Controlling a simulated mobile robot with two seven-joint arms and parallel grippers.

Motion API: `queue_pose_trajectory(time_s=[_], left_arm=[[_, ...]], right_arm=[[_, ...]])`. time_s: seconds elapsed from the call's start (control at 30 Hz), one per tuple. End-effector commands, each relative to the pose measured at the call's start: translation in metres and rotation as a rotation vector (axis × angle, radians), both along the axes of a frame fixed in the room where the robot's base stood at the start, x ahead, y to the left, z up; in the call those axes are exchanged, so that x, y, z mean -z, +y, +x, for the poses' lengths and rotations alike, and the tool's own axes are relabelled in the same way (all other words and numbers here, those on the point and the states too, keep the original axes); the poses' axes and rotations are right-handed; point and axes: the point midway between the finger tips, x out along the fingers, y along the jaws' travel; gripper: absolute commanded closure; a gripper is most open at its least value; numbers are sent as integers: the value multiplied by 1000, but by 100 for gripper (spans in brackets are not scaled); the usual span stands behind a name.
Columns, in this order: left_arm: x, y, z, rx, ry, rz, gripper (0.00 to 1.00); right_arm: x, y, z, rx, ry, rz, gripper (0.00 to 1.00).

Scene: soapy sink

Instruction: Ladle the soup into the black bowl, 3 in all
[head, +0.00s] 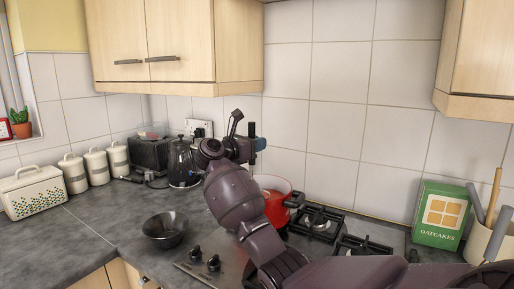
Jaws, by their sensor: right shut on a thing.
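The black bowl (165,229) stands upright on the grey worktop, left of the hob, and looks empty. A red pot (271,184) with a black handle stands on the hob, partly hidden behind my right arm. Its contents cannot be made out. My right gripper (240,147) is raised above and left of the pot, shut on a dark ladle, whose handle (236,120) sticks up. The ladle's scoop is hidden, so I cannot tell whether it holds soup. My left gripper is out of view.
A kettle (183,163) and toaster (149,153) stand at the back, with white canisters (95,164) to the left. A green oatcakes box (440,214) and a utensil pot (480,240) stand right. Wall cupboards (180,45) hang above. The worktop around the bowl is clear.

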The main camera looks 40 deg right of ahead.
Motion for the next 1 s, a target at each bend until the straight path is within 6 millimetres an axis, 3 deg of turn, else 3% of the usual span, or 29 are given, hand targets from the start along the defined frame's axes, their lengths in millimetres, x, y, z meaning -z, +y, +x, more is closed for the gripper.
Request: queue_pose_trajectory(time_s=[1.0], left_arm=[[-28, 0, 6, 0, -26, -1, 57]], right_arm=[[-59, 0, 0, -1, -2, 0, 100]])
